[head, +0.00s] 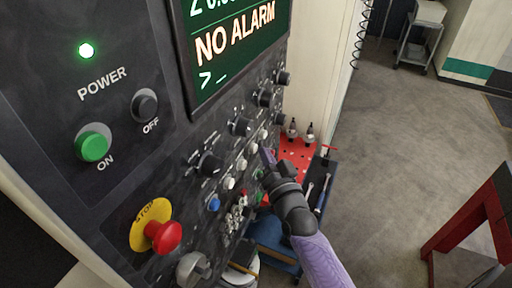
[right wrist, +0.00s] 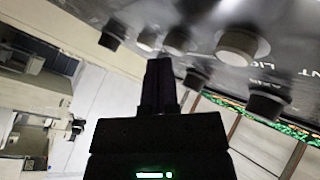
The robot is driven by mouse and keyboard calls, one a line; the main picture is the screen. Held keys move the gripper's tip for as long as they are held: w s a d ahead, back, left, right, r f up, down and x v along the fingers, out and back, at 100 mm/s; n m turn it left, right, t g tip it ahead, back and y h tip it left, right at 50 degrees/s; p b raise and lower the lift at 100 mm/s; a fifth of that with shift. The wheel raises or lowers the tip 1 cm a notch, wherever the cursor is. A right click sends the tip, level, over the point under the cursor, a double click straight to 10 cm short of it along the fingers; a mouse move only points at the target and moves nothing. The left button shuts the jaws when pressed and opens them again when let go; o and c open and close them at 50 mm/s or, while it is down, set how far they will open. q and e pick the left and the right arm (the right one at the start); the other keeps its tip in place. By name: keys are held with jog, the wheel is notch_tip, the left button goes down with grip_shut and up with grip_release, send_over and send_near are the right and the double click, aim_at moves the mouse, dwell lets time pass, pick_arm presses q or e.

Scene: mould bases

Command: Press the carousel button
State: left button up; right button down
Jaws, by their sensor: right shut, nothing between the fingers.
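The dark control panel (head: 130,160) carries a diagonal row of white round buttons, among them a near one (head: 228,183) and a farther one (head: 253,149). Their labels are too small to read in the head view, so I cannot tell which is the carousel button. My right gripper (head: 268,156) is shut and empty, its tip close to the far part of this row. In the right wrist view the shut fingers (right wrist: 159,64) point toward the panel, just below a small blurred button (right wrist: 148,40). A larger white button (right wrist: 238,45) is to their right. Contact cannot be told.
Black knobs (head: 208,164) run beside the buttons. A red emergency stop (head: 163,236), a green ON button (head: 94,147) and a blue button (head: 214,205) are nearer. The screen (head: 235,45) reads NO ALARM. A red pegboard top (head: 297,150) stands behind my gripper; open floor (head: 400,150) is to the right.

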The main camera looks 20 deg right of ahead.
jog(key=shift+s+d, duration=0.25)
jog(key=shift+s, duration=0.1)
jog(key=s+d, duration=0.1)
jog(key=s, duration=0.1)
jog(key=s+d+p, duration=0.1)
jog(key=d, duration=0.1)
jog(key=shift+s+d, duration=0.15)
jog(key=shift+s, duration=0.2)
dwell(2.4)
